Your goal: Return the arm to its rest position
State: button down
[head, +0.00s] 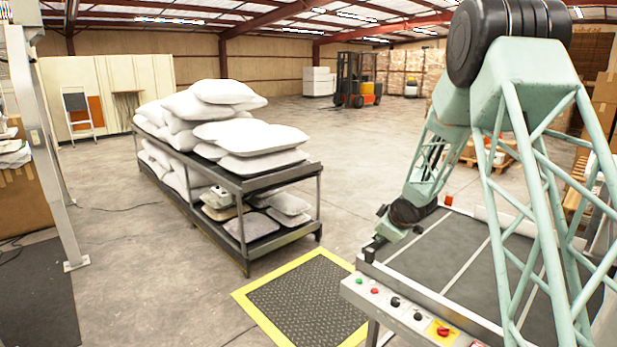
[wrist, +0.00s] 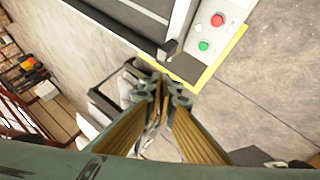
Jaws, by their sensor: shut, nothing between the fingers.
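My gripper (head: 376,245) hangs at the end of my green lattice arm, by the left edge of the grey-topped machine table (head: 437,247) in the head view. In the wrist view my gripper (wrist: 160,84) has its fingertips together and holds nothing. The control panel (wrist: 211,27) with red and green buttons lies just beyond the fingertips there. I cannot tell whether the gripper touches the table edge.
A two-level rack (head: 266,181) of white pillows (head: 225,135) stands left of the table. A yellow-edged mat (head: 305,300) lies between them. A forklift (head: 357,80) and pallets (head: 487,152) stand further back. Open floor lies behind the rack.

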jog(key=s+d+r+m+g+h, duration=0.25)
jog(key=s+r+m, duration=0.35)
jog(key=s+r, duration=2.05)
jog(key=s+a+m+g, duration=0.1)
jog(key=s+a+m, duration=0.1)
jog(key=s, duration=2)
jog(key=s+a+m+g+y, duration=0.1)
jog(key=s+a+m, duration=0.2)
jog(key=s, duration=2)
jog(key=shift+a+r, duration=0.25)
jog(key=shift+a, duration=0.55)
